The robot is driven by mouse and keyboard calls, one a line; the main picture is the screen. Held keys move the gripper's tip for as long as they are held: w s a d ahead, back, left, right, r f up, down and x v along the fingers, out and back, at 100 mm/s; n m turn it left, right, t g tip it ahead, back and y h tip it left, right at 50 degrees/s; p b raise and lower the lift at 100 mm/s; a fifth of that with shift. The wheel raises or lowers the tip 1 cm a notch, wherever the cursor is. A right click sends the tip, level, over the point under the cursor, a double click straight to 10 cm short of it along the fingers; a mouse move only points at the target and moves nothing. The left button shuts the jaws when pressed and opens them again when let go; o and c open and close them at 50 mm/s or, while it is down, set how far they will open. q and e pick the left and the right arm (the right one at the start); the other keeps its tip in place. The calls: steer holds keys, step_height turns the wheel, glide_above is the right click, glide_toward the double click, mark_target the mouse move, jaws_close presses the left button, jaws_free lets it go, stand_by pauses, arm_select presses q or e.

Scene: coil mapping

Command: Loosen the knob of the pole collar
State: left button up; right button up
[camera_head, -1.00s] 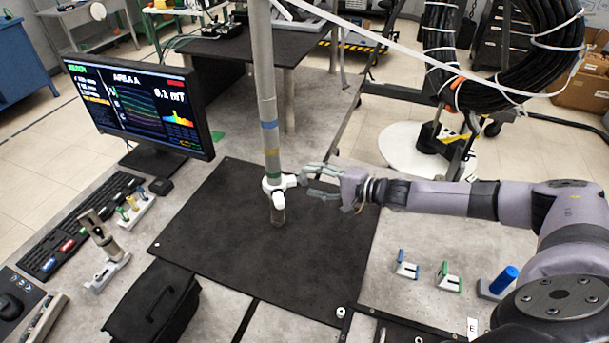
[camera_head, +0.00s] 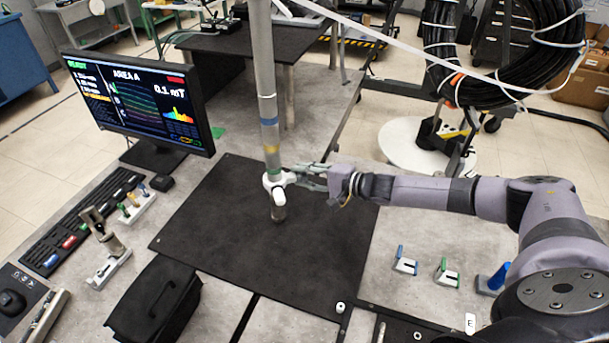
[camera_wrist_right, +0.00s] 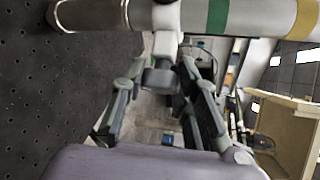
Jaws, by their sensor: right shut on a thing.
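A grey pole with blue, yellow and green bands (camera_head: 264,75) stands upright over the black mat. The white pole collar (camera_head: 273,181) is around its lower part, just below the green band; it also shows in the wrist view (camera_wrist_right: 166,16). The collar's knob (camera_wrist_right: 160,78) sticks out toward my right gripper. My right gripper (camera_head: 299,178) comes in from the right at collar height. In the wrist view its fingers (camera_wrist_right: 162,72) are on both sides of the knob, shut on it. In the head view the fingers partly hide the knob. My left gripper is not in view.
The black mat (camera_head: 225,235) is clear around the pole foot. A monitor (camera_head: 140,100) and keyboard (camera_head: 95,220) are at left, a black box (camera_head: 155,300) at front. Small blue and green holders (camera_head: 405,263) stand at right. A white cable (camera_head: 400,52) crosses above.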

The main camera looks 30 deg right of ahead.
jaws_close()
steer(key=shift+f+t+b, duration=0.2)
steer(key=shift+t+b, duration=0.1)
steer(key=shift+b, duration=0.3)
steer(key=n+t+y+b, duration=0.1)
steer(key=n+t+b, duration=0.1)
steer(key=b, duration=0.4)
steer(key=n+t+y+b, duration=0.2)
steer(key=n+b, duration=0.2)
steer(key=b, duration=0.2)
steer(key=shift+f+b, duration=0.2)
steer(key=shift+b, duration=0.2)
steer(key=shift+r+n+t+y+b, duration=0.3)
steer(key=shift+n+t+y+b, duration=0.25)
steer(key=shift+n+b, duration=0.3)
